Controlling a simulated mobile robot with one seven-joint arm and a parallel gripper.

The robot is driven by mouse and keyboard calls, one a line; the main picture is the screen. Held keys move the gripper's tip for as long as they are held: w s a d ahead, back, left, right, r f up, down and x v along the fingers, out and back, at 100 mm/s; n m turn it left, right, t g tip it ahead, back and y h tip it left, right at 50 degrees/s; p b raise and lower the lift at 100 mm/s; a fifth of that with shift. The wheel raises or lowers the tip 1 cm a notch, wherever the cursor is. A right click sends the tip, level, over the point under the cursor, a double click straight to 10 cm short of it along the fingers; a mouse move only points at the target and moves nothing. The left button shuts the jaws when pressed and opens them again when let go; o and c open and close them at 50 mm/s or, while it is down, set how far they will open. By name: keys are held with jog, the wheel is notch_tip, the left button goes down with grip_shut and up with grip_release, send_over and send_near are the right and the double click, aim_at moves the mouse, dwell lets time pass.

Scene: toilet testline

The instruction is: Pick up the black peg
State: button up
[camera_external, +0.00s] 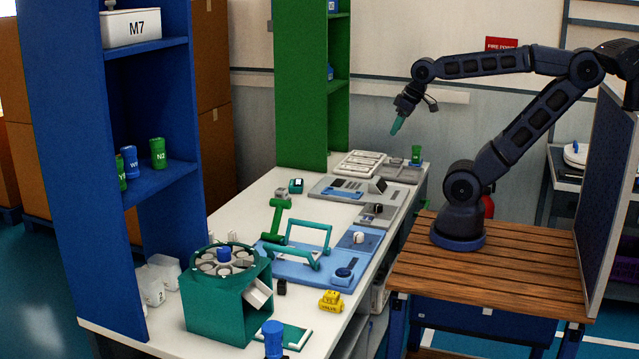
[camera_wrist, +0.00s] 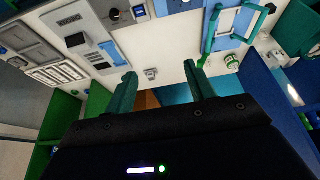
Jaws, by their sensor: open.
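A small dark block (camera_external: 281,287), possibly the black peg, stands on the white bench in front of the blue fixture. It is too small to tell for certain. I cannot make out a clear black peg in the wrist view. My gripper (camera_external: 397,125) is raised in the air above the far right end of the bench, well away from the dark block, with its teal fingers pointing down. In the wrist view my gripper (camera_wrist: 160,69) has its two teal fingers wide apart with nothing between them.
The white bench (camera_external: 240,200) carries a blue fixture with green handles (camera_external: 300,260), a green carousel box (camera_external: 228,300), a yellow valve (camera_external: 331,300) and grey panels (camera_external: 345,190). Blue (camera_external: 70,150) and green (camera_external: 300,120) shelves rise along its left side.

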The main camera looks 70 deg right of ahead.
jog(key=shift+w, duration=0.1)
jog(key=shift+c, duration=0.5)
jog(key=w+a+g, duration=0.1)
jog(key=w+a, duration=0.7)
jog(key=w, duration=0.3)
jog(key=n+g, duration=0.3)
jog(key=g, duration=0.1)
send_over(282, 280)
jog(key=f, duration=2.8)
jog(key=shift+w+d+f, duration=0.15)
jog(key=shift+w+f, duration=0.05)
jog(key=shift+w, duration=0.1)
notch_tip(282, 280, down, 5)
jog(key=shift+f, duration=0.15)
jog(key=shift+s+f, duration=0.2)
jog(key=shift+f, duration=2.35)
jog(key=c, duration=1.1)
